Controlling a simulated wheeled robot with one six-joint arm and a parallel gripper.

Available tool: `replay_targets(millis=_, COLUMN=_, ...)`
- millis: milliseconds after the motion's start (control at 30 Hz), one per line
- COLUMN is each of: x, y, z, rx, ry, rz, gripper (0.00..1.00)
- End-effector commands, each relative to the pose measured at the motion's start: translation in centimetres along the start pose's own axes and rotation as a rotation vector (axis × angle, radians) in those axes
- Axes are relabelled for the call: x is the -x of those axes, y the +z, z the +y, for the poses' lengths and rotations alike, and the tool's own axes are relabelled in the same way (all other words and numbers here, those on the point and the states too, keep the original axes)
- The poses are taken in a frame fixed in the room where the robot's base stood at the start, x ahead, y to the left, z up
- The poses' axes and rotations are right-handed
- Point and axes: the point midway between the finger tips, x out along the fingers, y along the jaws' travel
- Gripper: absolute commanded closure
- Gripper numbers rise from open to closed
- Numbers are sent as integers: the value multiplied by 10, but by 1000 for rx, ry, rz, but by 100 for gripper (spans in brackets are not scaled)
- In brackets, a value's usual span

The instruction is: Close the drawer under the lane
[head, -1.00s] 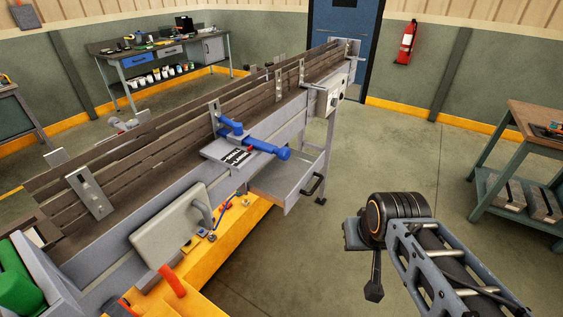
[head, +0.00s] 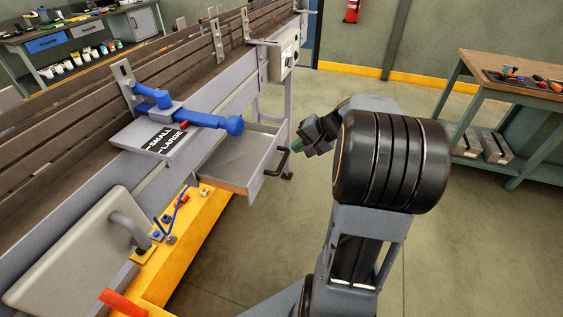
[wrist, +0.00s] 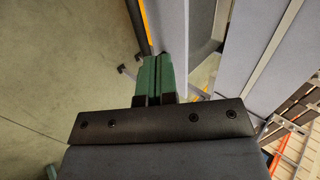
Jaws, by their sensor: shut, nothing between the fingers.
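The grey drawer (head: 237,163) under the lane (head: 195,105) stands open in the head view, pulled out to the right. Its inside shows and looks empty. A black bar handle (head: 277,162) is on its front. My gripper (head: 299,144) is just to the right of the drawer front in the head view, with its green fingertips pointing toward it. Whether they touch the front cannot be told. In the wrist view my gripper (wrist: 160,78) has its two green fingers together, with nothing between them, close to grey panels.
A blue-handled lever (head: 205,120) and a sign plate (head: 160,139) sit above the drawer on the lane's side. A yellow bench (head: 190,225) with a grey box stands at the lower left. A workbench (head: 520,85) stands at the right. The floor between is clear.

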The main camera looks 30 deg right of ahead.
Motion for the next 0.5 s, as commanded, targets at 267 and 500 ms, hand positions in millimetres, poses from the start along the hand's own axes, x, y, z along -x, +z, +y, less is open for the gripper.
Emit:
replay_targets(millis=267, x=-29, y=-14, z=8, rx=-33, ry=-41, rz=18, gripper=100)
replay_targets(millis=500, x=-66, y=-15, z=7, rx=-34, ry=-39, rz=18, gripper=100)
